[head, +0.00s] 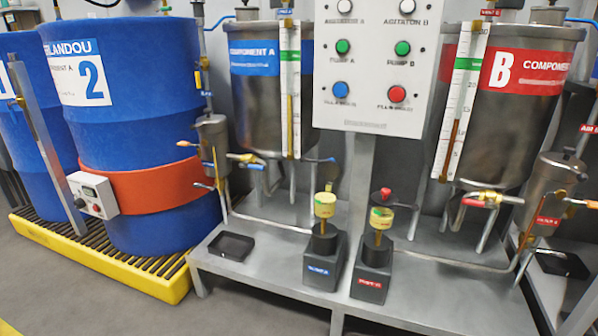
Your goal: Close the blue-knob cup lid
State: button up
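A small yellowish cup (325,209) with a green band stands upright on the left dark pump block (322,262), which has a blue label. A similar cup (380,218) stands on the right pump block (372,284), which has a red label. A red knob (385,193) with a dark lid under it shows above and behind that cup. My gripper is not in view.
The pump blocks stand on a grey metal bench (255,278). A control panel (371,65) rises behind them on a post. Tanks with valves and pipes flank the panel. A black tray (231,246) lies at left. Blue drums stand on a yellow pallet (165,287). Grey floor is clear in front.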

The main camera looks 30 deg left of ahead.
aim_at(329, 169)
jog(key=k, duration=0.9)
jog(key=u, duration=1.05)
jog(key=i, duration=1.25)
jog(key=z, duration=0.6)
jog(key=i, duration=0.45)
jog(key=z, duration=0.5)
